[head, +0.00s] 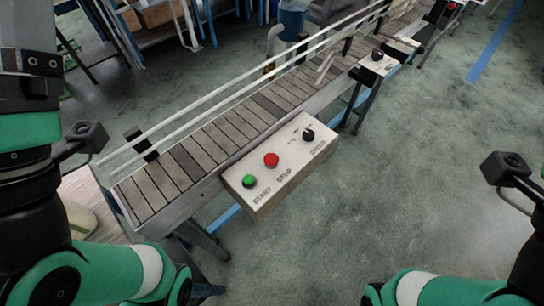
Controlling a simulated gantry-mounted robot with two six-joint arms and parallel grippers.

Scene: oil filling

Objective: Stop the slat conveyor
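The slat conveyor (238,124) runs from the lower left up to the top right, with grey and brown slats and light guide rails. A white control box (291,157) is mounted on its near side. The box carries a green button (249,181) labelled START, a red button (271,159) labelled STOP and a black knob (308,135) labelled SPEED. Nothing touches the buttons. A still picture does not tell whether the slats are moving. Parts of my arms show at the left edge and lower right, apart from the box. Neither gripper's fingers are in view.
A second box with a black knob (377,55) sits farther along the conveyor. A blue container (293,20) stands behind it. Shelves with cardboard boxes (158,13) are at the upper left. The floor right of the control box is clear.

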